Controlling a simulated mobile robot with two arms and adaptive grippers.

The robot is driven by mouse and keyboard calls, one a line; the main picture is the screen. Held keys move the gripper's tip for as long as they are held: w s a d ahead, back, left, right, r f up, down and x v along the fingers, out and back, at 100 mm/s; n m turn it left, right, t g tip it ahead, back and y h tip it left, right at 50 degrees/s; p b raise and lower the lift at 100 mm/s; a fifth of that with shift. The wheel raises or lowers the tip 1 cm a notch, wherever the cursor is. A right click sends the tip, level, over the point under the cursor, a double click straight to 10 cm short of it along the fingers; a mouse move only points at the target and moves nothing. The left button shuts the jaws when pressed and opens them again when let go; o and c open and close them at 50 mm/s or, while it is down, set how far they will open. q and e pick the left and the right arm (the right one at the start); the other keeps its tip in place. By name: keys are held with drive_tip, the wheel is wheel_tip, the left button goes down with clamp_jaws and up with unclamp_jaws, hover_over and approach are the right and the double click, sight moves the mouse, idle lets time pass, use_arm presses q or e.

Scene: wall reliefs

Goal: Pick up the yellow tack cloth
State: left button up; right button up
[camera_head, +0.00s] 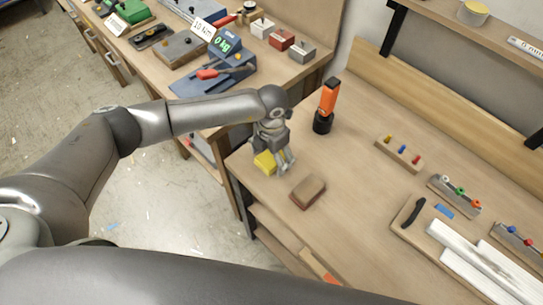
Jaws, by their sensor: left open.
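The yellow tack cloth (264,163) lies on the wooden workbench (335,195) near its left corner. My left gripper (276,164) is directly over and beside the cloth, with its fingers pointing down. The gripper is open, and its fingers partly hide the cloth. I cannot tell whether the fingers touch it. My right gripper is not in view.
A brown block (308,191) lies just right of the gripper. An orange and black tool (326,105) stands upright behind it. A peg rack (399,154) and white strips (470,260) lie further right. Another bench (150,60) holds several items at the upper left.

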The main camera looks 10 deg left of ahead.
use_arm(q)
drive_tip(key=c, duration=1)
drive_tip(key=shift+r, duration=0.1)
drive_tip(key=shift+r, duration=0.5)
drive_tip(key=s+d+r+b, duration=0.1)
drive_tip(key=s+r, duration=0.3)
drive_tip(key=s+d+r+b, duration=0.1)
drive_tip(key=s+r+b, duration=0.1)
drive_tip(key=s+r, duration=0.2)
drive_tip(key=s+d+r+b, duration=0.1)
drive_tip(key=s+r+b, duration=0.1)
drive_tip(key=s+r, duration=0.2)
drive_tip(key=shift+s, duration=0.9)
drive_tip(key=shift+a, duration=0.1)
